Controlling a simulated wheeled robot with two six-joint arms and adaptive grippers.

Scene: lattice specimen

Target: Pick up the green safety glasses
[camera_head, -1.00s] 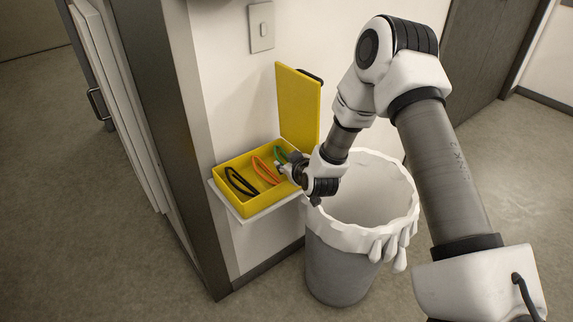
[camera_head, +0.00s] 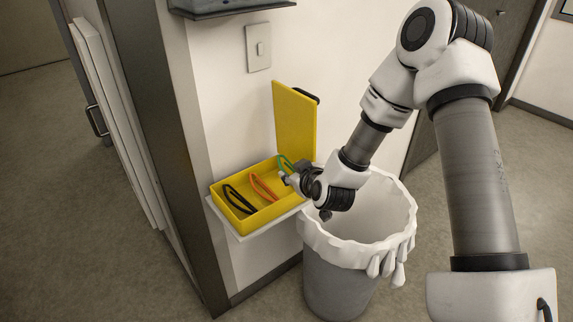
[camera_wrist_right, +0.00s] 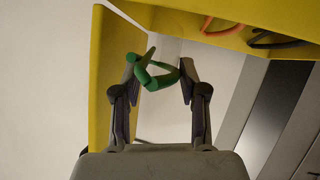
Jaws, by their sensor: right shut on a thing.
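The green safety glasses (camera_head: 285,162) are at the right end of the open yellow box, near its raised lid. My right gripper (camera_head: 287,177) is shut on them. In the right wrist view the green glasses (camera_wrist_right: 160,75) sit between the two fingertips of my right gripper (camera_wrist_right: 160,80). They look to be around the height of the box rim; whether they touch the box is unclear. Orange glasses (camera_head: 262,187) and black glasses (camera_head: 239,200) lie in the yellow box (camera_head: 243,230), left of the gripper. My left gripper is not in view.
The box stands on a small white wall shelf (camera_head: 222,222). Its yellow lid (camera_head: 295,120) stands up against the wall. A grey bin (camera_head: 335,285) with a white liner is just below my right forearm. A light switch (camera_head: 259,48) and a dark shelf (camera_head: 225,8) are above.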

